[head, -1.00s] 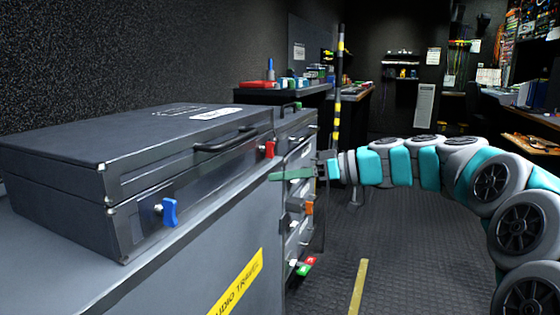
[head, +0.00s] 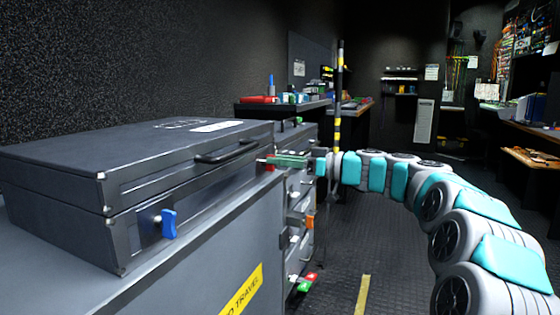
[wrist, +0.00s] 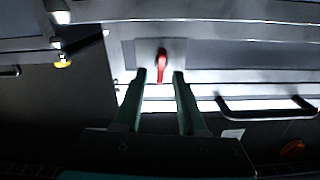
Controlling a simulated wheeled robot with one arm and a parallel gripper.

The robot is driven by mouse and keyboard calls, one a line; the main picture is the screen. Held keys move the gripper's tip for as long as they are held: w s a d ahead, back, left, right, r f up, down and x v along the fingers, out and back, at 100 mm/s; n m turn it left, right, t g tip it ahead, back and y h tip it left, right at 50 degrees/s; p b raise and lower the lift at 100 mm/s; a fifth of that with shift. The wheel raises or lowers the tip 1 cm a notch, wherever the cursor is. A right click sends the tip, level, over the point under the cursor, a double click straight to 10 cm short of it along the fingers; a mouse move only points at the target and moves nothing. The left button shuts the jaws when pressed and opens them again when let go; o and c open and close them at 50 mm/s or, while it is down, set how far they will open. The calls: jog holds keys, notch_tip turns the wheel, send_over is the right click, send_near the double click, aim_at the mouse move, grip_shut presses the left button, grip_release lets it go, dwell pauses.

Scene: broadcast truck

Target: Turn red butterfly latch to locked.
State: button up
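The red butterfly latch (head: 270,166) is on the front face of the dark grey case (head: 60,222), past the handle at its far end. My gripper's green fingers partly cover it in the head view. In the wrist view the red latch (wrist: 161,68) sits on a metal plate, its wing pointing down in the picture towards the fingers. My gripper (head: 286,160) reaches in from the right. In the wrist view my gripper (wrist: 159,77) is open, one fingertip on each side of the wing's lower end, with gaps visible. I cannot tell whether they touch it.
A blue latch (head: 168,224) is on the near end of the case front. The black carry handle (head: 226,152) sticks out between the latches. Drawers with an orange latch (head: 308,222) stand below and beyond my gripper.

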jog(key=shift+a, duration=0.1)
jog(key=shift+c, duration=0.3)
grip_shut()
